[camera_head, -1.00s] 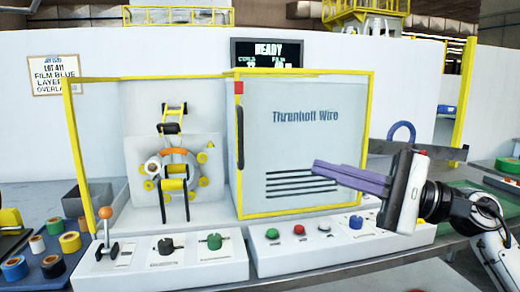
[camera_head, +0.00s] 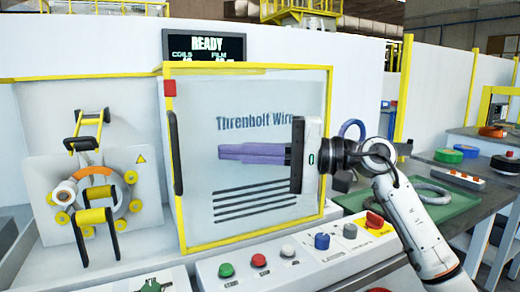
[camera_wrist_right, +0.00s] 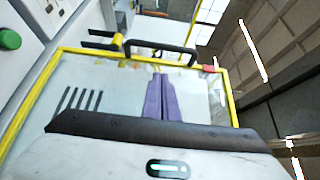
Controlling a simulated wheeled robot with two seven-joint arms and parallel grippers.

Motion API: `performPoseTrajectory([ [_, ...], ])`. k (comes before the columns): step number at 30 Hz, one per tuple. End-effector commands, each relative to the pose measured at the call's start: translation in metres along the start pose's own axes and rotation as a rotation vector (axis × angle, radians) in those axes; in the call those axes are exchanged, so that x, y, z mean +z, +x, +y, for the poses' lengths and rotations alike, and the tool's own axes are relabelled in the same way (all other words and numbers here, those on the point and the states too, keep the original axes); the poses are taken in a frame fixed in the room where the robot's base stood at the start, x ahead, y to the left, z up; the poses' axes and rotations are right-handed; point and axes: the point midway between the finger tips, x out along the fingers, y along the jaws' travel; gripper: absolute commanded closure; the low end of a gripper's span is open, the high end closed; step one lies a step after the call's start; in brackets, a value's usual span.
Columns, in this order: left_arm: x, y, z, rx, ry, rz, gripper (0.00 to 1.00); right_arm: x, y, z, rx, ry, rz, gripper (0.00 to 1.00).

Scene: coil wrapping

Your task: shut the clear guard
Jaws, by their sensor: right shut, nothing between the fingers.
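The clear guard (camera_head: 250,215) is a see-through panel with a yellow frame and a red corner block, standing over the machine's right part in the head view. Its black upright handle (camera_head: 176,152) is on its left edge. The coil station (camera_head: 95,190) at left is uncovered. My right gripper (camera_head: 222,152) is shut and empty, its purple fingers across the guard's face, pointing left with tips short of the handle. The right wrist view shows the fingers (camera_wrist_right: 160,80) over the guard (camera_wrist_right: 100,82), pointing at the handle (camera_wrist_right: 160,48). Contact cannot be told. My left gripper is out of view.
A control panel with buttons (camera_head: 258,260) runs along the front below the guard. A screen reading READY (camera_head: 205,45) is above. A green tray (camera_head: 455,205) with grey coils is at right. A blue ring (camera_head: 352,130) stands behind my right wrist.

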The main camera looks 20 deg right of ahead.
Motion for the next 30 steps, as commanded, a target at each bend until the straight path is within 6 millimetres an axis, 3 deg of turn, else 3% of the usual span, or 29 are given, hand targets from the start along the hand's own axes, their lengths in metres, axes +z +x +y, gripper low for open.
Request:
performPoseTrajectory([
  [3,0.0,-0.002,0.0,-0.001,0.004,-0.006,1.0,0.001,0.026,-0.002,-0.002,0.002,-0.004,1.0],
  [9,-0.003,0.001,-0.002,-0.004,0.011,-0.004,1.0,0.021,0.046,0.0,0.0,0.0,-0.002,1.0],
  [16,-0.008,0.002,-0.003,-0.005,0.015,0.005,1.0,0.028,0.054,0.0,-0.001,0.001,0.0,1.0],
  [30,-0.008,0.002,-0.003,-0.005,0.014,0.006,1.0,0.023,0.056,0.0,0.0,0.001,0.014,1.0],
])
